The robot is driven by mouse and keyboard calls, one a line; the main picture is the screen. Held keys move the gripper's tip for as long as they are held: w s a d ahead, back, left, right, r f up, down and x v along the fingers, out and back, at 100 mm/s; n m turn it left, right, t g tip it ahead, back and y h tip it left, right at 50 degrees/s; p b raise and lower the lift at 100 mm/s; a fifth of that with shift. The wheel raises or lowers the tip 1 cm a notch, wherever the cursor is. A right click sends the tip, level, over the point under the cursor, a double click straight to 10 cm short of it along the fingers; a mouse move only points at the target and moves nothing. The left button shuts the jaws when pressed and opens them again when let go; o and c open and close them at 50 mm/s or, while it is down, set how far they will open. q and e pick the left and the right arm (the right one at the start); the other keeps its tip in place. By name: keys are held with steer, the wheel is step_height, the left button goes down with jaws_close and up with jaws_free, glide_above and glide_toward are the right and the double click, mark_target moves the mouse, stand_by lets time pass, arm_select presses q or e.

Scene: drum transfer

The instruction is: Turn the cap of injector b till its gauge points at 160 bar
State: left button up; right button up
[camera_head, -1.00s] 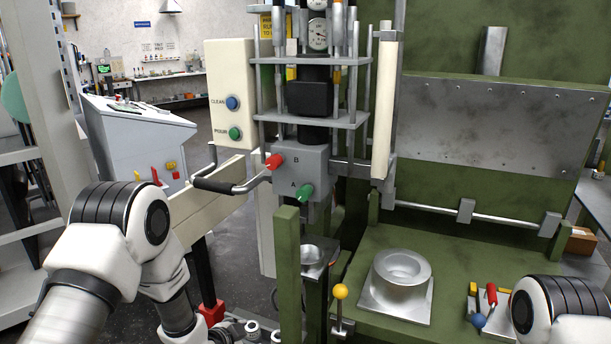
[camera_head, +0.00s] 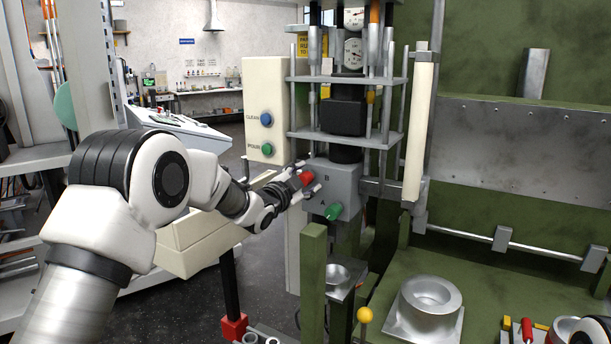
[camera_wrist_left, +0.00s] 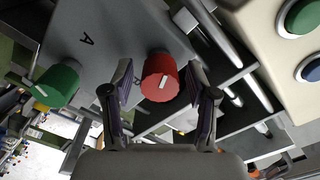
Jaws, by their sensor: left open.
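The red cap (camera_head: 307,179) sits on the grey block (camera_head: 330,196) beside the letter B. In the left wrist view the red cap (camera_wrist_left: 160,80) shows a white pointer mark on its face. My left gripper (camera_head: 309,176) is open, with one finger on each side of the red cap. The fingers look apart from it, with a gap on both sides in the wrist view. Two round white gauges (camera_head: 353,52) stand above the block, one over the other. Their readings are too small to tell, as is which one belongs to B. My right gripper is out of view.
A green cap (camera_head: 333,211) marked A sits just below, close to my left fingers. A cream panel (camera_head: 263,95) with blue and green buttons stands left of the block. A yellow knob (camera_head: 365,315) and a metal mould (camera_head: 428,305) are lower right.

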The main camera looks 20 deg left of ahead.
arm_select(q)
steer(key=shift+a, duration=0.1)
jaws_close()
steer(key=n+p, duration=0.1)
steer(key=n, duration=0.4)
steer(key=shift+n, duration=0.4)
jaws_free()
steer(key=v, duration=1.2)
